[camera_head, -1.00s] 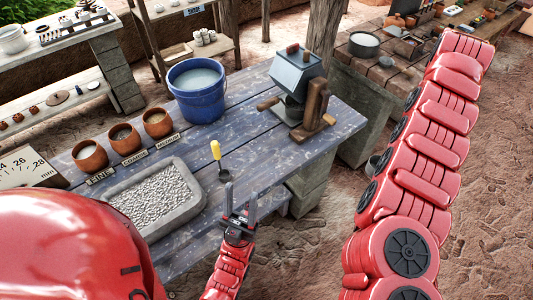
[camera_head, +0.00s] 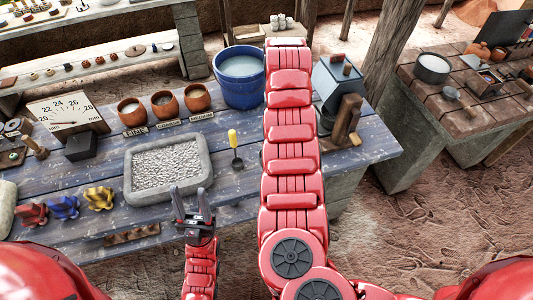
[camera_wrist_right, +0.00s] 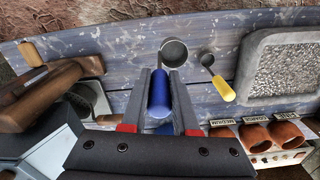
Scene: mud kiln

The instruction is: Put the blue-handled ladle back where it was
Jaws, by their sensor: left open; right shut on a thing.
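The blue-handled ladle (camera_wrist_right: 159,100) is in my right gripper (camera_wrist_right: 160,74), which is shut on its blue handle in the right wrist view. Its round metal bowl (camera_wrist_right: 174,52) points away over the blue-grey table (camera_wrist_right: 205,30). I cannot tell how high above the table it is. In the head view my right arm hides this ladle and gripper. My left gripper (camera_head: 192,198) is open and empty at the table's front edge.
The stone tray of gravel (camera_head: 206,185) is near my left gripper. Several labelled clay pots (camera_head: 163,105), a blue bucket (camera_head: 241,85) and a crank grinder (camera_head: 345,75) stand behind. Three coloured lumps (camera_head: 64,207) lie at left. A side bench (camera_head: 410,85) is at right.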

